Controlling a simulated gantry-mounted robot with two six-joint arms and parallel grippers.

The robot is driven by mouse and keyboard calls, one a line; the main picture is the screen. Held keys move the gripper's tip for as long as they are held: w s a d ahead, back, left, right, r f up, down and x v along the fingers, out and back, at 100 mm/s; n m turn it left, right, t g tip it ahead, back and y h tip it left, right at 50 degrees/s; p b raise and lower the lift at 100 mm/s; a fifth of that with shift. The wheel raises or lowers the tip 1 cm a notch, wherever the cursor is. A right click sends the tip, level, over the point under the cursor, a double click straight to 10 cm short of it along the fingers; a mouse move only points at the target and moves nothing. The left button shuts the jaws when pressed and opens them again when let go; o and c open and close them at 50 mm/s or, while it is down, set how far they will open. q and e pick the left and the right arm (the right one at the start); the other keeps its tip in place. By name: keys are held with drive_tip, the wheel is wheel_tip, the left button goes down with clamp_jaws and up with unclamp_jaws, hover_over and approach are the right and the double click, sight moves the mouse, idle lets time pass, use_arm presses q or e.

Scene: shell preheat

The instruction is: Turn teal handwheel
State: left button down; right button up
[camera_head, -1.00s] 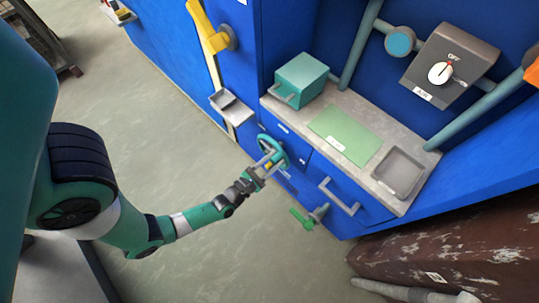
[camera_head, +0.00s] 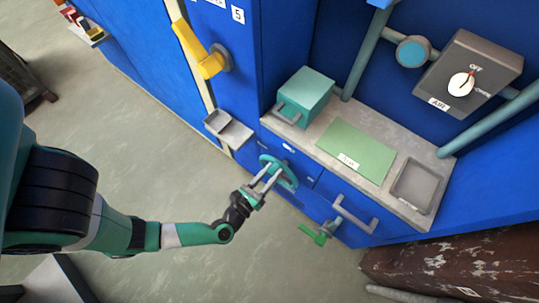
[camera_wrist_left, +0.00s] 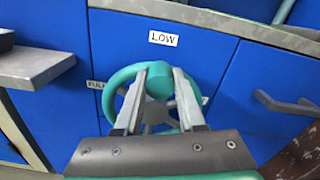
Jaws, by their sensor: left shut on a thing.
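The teal handwheel (camera_head: 290,180) is on the blue cabinet front, below the grey worktop. In the left wrist view the handwheel (camera_wrist_left: 119,80) shows its round rim, with grey spokes partly hidden behind my fingers. My left gripper (camera_head: 271,172) reaches it from the lower left. In the wrist view the left gripper (camera_wrist_left: 161,74) has its two grey fingers at either side of the wheel's teal upper part, shut on it. My right gripper is not in view.
A small grey tray (camera_head: 228,129) juts out left of the wheel. A grey drawer handle (camera_head: 353,215) and a green valve handle (camera_head: 316,235) stick out to its right and below. The worktop (camera_head: 399,159) overhangs above. Open floor lies in front.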

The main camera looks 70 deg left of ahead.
use_arm(q)
drive_tip(key=shift+f, duration=0.1)
idle(0.3)
drive_tip(key=c, duration=0.5)
unclamp_jaws()
drive_tip(key=shift+a, duration=0.1)
drive_tip(key=shift+s+d, duration=0.3)
drive_tip(key=shift+d, duration=0.05)
drive_tip(key=p+v, duration=0.2)
drive_tip(key=v, duration=0.8)
drive_tip(key=shift+s, duration=0.4)
drive_tip(key=shift+d, duration=0.1)
